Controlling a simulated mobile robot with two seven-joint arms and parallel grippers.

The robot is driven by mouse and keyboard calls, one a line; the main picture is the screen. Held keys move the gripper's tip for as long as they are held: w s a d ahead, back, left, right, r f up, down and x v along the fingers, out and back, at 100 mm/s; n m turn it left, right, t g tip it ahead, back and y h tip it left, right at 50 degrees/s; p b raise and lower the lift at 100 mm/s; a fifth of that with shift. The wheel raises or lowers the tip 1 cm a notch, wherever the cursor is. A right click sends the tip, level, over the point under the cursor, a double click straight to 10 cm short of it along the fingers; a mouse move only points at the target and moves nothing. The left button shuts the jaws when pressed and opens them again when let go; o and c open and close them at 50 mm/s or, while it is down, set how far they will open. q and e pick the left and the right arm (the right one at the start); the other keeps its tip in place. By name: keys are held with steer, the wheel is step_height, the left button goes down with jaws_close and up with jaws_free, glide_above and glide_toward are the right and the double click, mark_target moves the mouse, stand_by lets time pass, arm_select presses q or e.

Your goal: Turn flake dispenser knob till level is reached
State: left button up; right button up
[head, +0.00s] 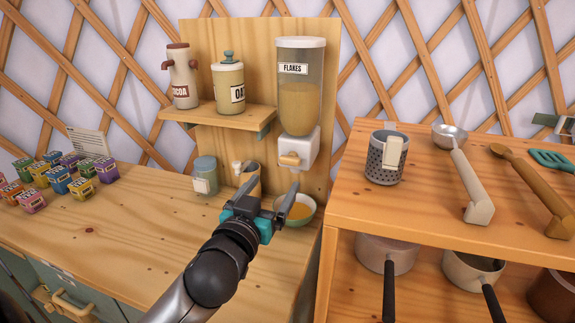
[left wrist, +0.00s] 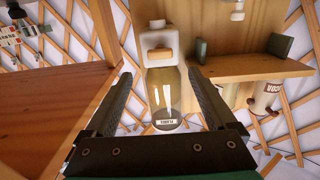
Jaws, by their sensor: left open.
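The flake dispenser (head: 301,108) is mounted on a wooden back board, with a clear, label-marked hopper part-filled with tan flakes. Its wooden knob (head: 290,160) is on the white lower housing. In the left wrist view the dispenser appears upside down, with the knob (left wrist: 160,53) between and beyond my fingers.
A shelf (head: 215,114) left of the dispenser holds cocoa and oat jars.

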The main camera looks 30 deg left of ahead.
mark_target(289, 163)
arm_select(q)
steer(key=x, duration=0.9)
steer(key=shift+w, duration=0.35)
steer(key=c, duration=1.4)
